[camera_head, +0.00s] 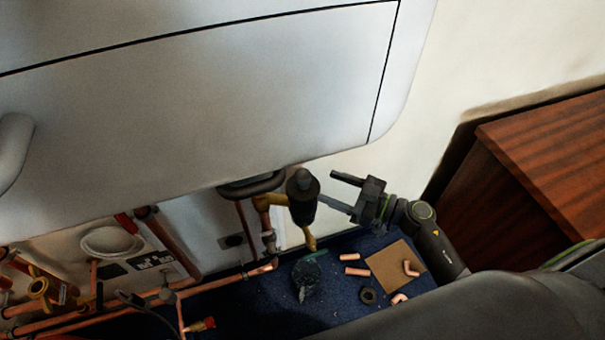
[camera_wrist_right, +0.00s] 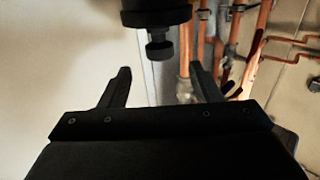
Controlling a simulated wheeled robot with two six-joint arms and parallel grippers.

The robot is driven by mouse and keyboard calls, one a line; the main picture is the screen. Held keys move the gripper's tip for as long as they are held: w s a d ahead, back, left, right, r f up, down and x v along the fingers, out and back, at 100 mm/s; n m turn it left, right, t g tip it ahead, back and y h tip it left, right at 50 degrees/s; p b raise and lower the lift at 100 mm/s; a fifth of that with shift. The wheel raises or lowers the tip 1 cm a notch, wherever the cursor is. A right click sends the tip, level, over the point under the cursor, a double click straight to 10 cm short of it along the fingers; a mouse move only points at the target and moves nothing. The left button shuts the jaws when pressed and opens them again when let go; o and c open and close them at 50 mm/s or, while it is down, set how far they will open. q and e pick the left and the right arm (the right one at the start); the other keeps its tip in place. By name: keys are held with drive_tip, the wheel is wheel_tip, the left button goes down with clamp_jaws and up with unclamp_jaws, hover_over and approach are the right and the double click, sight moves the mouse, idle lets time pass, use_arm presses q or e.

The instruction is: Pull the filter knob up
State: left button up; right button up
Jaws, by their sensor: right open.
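The filter (camera_head: 302,212) is a dark upright body on brass pipework below the white cabinet, with a round black knob (camera_head: 303,180) on top. My right gripper (camera_head: 327,187) is to the right of the filter, open and empty, with its two fingers pointing left toward it. In the right wrist view, a wide dark cylinder with a narrower dark piece (camera_wrist_right: 158,48) below it shows beyond the open fingers (camera_wrist_right: 162,75). I cannot tell whether a finger touches the filter. My left gripper is not in view.
The white cabinet (camera_head: 220,90) hangs close above. Copper pipes (camera_head: 175,250) run to the left. A wooden cabinet (camera_head: 545,150) stands right.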

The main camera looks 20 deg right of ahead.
sight(303, 177)
drive_tip(key=x, duration=0.7)
drive_tip(key=shift+w+a, duration=0.2)
drive_tip(key=shift+a, duration=0.05)
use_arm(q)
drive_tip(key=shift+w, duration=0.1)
use_arm(e)
drive_tip(key=shift+w+a, duration=0.3)
